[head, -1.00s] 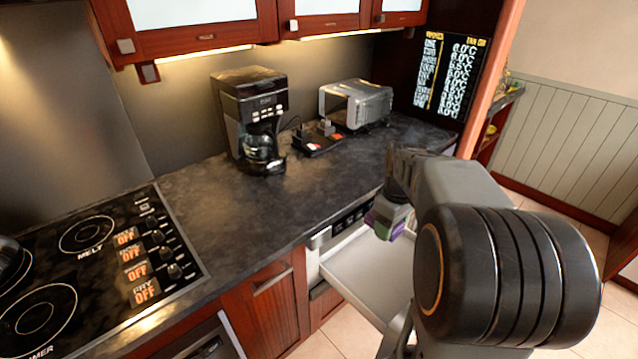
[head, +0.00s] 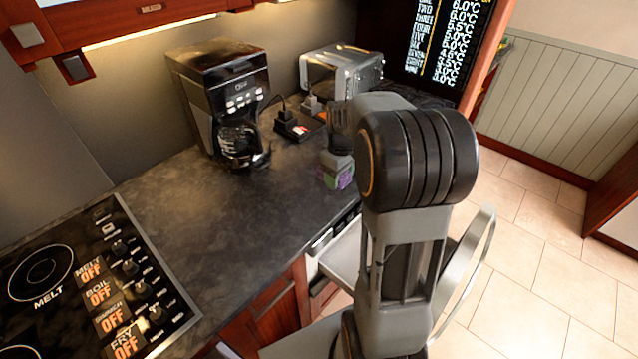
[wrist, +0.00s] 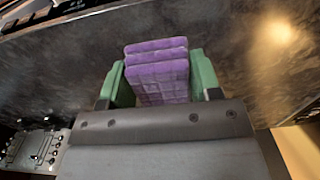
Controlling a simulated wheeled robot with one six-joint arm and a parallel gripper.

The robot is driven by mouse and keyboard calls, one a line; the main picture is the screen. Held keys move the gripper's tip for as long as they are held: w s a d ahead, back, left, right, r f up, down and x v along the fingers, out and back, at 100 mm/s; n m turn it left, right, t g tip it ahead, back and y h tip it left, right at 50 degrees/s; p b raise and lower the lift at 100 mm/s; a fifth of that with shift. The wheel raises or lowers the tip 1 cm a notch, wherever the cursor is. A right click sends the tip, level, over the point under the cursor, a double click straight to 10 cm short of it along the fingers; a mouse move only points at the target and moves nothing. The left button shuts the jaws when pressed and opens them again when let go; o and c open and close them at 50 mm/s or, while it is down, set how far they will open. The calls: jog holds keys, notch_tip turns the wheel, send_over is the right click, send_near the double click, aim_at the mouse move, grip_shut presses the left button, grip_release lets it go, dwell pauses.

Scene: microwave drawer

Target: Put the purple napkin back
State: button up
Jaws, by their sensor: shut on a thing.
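My gripper (head: 337,178) is above the dark countertop (head: 180,200), near its front edge and to the right of the coffee maker. Its green fingers are shut on the purple napkin (wrist: 158,72), a folded stack with a grid pattern, which shows between them in the wrist view. In the head view only a small purple patch of the napkin (head: 346,179) shows at the fingertips. I cannot tell whether the napkin touches the counter. The open microwave drawer (head: 343,262) is below the counter, partly hidden by my arm.
A black coffee maker (head: 225,105) stands on the counter at the back. A silver toaster (head: 341,75) and a small black power strip (head: 298,125) are behind my gripper. A stove (head: 90,280) is at left. The counter's middle is clear.

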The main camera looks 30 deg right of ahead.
jog(key=p, duration=0.1)
send_over(320, 193)
jog(key=f, duration=0.6)
jog(key=shift+s+d+f, duration=0.1)
jog(key=shift+s+f, duration=0.1)
jog(key=shift+w+f+p, duration=0.15)
jog(key=shift+f+p, duration=0.2)
jog(key=shift+f, duration=1.35)
jog(key=shift+f, duration=0.15)
jog(key=o, duration=0.9)
